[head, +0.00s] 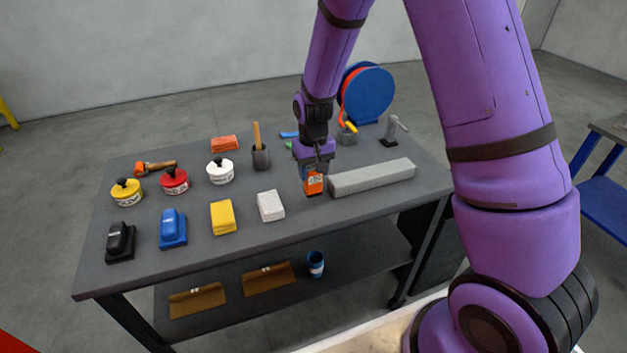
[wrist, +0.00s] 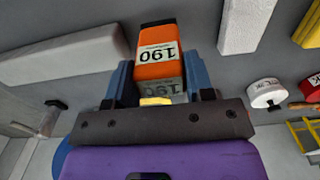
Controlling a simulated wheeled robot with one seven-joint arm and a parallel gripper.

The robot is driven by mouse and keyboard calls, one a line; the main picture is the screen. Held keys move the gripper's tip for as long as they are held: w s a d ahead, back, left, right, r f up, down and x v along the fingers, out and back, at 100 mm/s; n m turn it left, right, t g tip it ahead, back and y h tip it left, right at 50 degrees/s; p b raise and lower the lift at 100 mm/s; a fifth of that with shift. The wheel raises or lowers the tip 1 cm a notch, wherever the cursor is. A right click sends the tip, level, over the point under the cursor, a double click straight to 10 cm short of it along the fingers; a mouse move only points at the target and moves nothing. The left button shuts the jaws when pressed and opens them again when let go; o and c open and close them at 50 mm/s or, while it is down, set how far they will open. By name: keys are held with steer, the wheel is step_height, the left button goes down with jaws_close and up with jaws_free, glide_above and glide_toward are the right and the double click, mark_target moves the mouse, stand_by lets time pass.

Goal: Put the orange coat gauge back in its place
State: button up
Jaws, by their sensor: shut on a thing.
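The orange coat gauge (head: 313,184) has a white label and is in my gripper (head: 312,168), over the grey table (head: 290,222). In the wrist view the gauge (wrist: 161,66) shows a label reading 190, upside down. The blue-grey fingers of my gripper (wrist: 158,84) stand on either side of it, shut on it. It is close to the table top; I cannot tell whether it touches. The gauge's place is not clearly marked in either view.
A long light-grey block (head: 372,178) lies just right of the gauge, and a white block (head: 270,206) to its left. A blue disc (head: 372,95) stands behind.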

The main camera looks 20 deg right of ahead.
mark_target(313, 180)
steer(key=shift+f, duration=1.75)
steer(key=shift+f, duration=0.1)
steer(key=o, duration=1)
